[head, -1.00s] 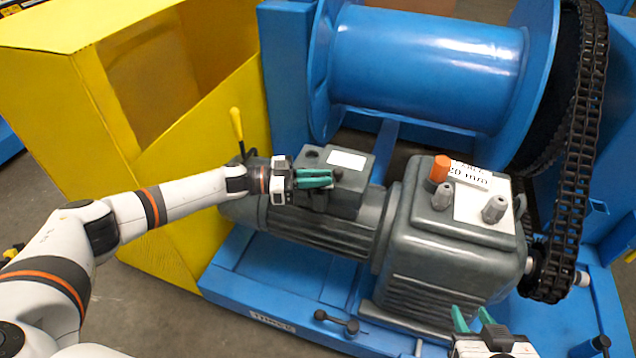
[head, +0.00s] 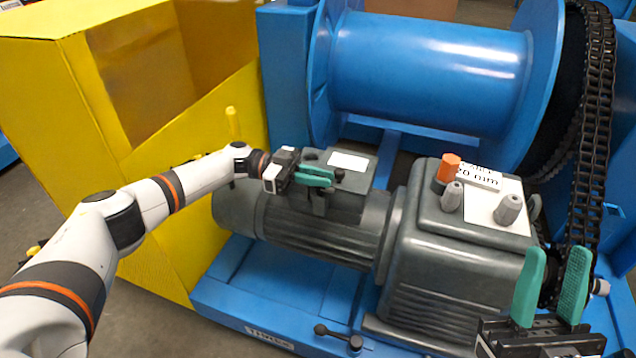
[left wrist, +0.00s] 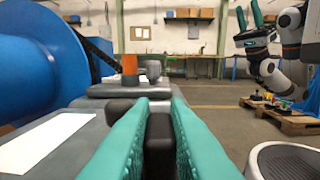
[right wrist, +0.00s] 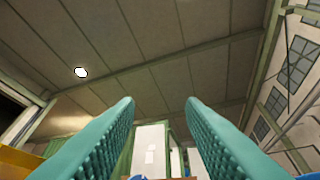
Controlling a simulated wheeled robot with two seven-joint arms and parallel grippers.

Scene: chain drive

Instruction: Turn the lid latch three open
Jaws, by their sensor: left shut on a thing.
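The dark grey terminal box (head: 346,190) sits on top of the motor, its lid bearing a white label (head: 348,161). My left gripper (head: 316,177) is at the front edge of this box, its green fingers shut on a small dark latch (left wrist: 160,140). In the left wrist view the latch stands between the two fingers. The fingers hide most of it in the head view, so its exact angle cannot be told. My right gripper (head: 551,290) is open and empty in front of the gearbox's right side, with fingers pointing up.
The grey gearbox (head: 450,280) stands right of the motor, with an orange cap (head: 449,168) and grey plugs on top. A black chain (head: 592,120) runs up to the blue drum (head: 430,70). A yellow guard (head: 60,80) stands at left. A black-knobbed lever (head: 338,338) lies in front.

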